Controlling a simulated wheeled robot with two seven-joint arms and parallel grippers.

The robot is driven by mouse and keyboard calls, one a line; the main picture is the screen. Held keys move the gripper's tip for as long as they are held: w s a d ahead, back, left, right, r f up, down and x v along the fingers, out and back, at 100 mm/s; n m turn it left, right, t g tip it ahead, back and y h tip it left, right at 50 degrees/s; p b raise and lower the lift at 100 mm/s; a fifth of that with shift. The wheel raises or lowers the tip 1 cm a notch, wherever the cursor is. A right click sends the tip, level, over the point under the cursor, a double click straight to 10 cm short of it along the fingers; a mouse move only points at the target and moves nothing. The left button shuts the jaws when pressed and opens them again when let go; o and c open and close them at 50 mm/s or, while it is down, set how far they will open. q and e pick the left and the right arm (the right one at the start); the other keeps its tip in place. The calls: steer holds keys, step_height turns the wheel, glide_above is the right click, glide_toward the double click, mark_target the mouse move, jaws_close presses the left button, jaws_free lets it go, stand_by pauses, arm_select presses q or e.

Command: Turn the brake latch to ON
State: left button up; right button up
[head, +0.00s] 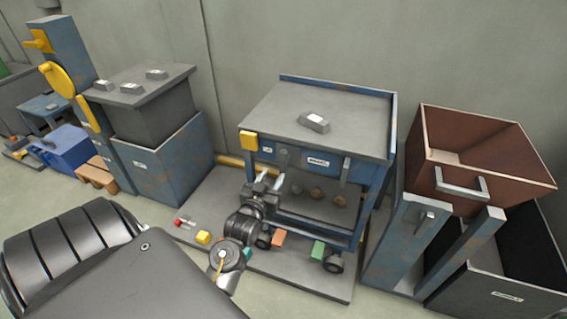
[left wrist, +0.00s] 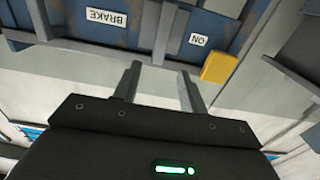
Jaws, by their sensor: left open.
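The blue cart's front panel (head: 330,163) carries the brake labels. In the left wrist view, upside down, I read a BRAKE label (left wrist: 106,18) and an ON label (left wrist: 199,40). A grey bar (left wrist: 166,30), which looks like the brake latch, stands between them; it also shows in the head view (head: 283,157). A second grey bar (left wrist: 40,18) is beyond the BRAKE label. My left gripper (head: 268,183) is open and empty, just in front of the panel. In the wrist view its fingers (left wrist: 160,82) lie either side of the bar's near end; contact cannot be told.
A yellow block (head: 248,141) sits at the panel's left corner. A grey ingot (head: 314,122) lies on the cart top. Coloured blocks and wheels are low in front. A brown bin (head: 480,140) on blue posts stands right; a blue-grey box (head: 160,160) stands left.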

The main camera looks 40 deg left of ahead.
mark_target(282, 159)
arm_select(q)
steer(key=b+x, duration=0.1)
steer(key=x, duration=0.8)
steer(key=shift+w+a, duration=0.1)
steer(key=shift+w, duration=0.2)
steer(key=shift+w+a, duration=0.2)
steer(key=shift+w, duration=0.35)
arm_select(e)
steer(key=shift+v, duration=1.25)
steer(key=shift+w, duration=0.15)
arm_select(q)
jaws_close()
arm_select(e)
steer(key=shift+r, duration=0.1)
